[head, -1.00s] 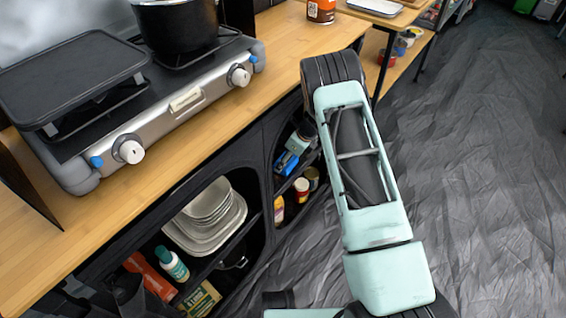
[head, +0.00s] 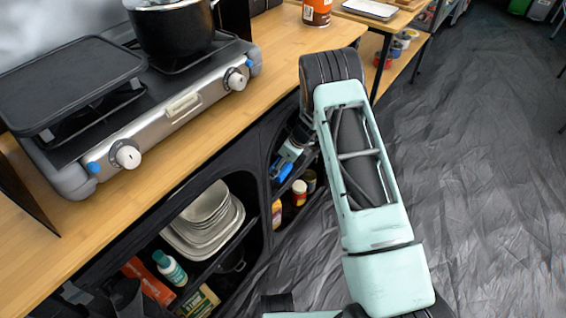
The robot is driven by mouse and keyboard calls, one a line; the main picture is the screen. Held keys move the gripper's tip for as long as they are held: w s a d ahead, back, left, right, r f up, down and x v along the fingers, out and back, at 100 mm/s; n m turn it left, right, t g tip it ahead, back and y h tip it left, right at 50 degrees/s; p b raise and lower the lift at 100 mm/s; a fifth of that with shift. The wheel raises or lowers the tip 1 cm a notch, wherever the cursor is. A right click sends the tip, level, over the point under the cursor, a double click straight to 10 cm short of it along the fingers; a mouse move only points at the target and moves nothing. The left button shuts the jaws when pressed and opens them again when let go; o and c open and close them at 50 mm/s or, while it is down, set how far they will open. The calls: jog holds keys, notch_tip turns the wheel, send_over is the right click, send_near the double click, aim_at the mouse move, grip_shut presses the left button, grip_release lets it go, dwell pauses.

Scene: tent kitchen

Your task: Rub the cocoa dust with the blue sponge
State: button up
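My arm reaches over the counter's front edge, and my gripper (head: 283,163) is inside the right-hand opening of the cabinet below, small and partly hidden in shadow. A blue object (head: 285,172), which looks like the blue sponge, is at the gripper's fingertips. I cannot tell whether the fingers are closed on it or only beside it. No cocoa dust shows in the head view.
A stove (head: 150,125) with a black pot (head: 172,32) stands on the wooden counter (head: 225,105). Jars (head: 299,188) stand beside the gripper in the cabinet. The floor at right is clear.

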jog(key=shift+s+a, duration=1.05)
jog(key=shift+s, duration=0.3)
jog(key=shift+s+a, duration=1)
jog(key=shift+s, duration=0.3)
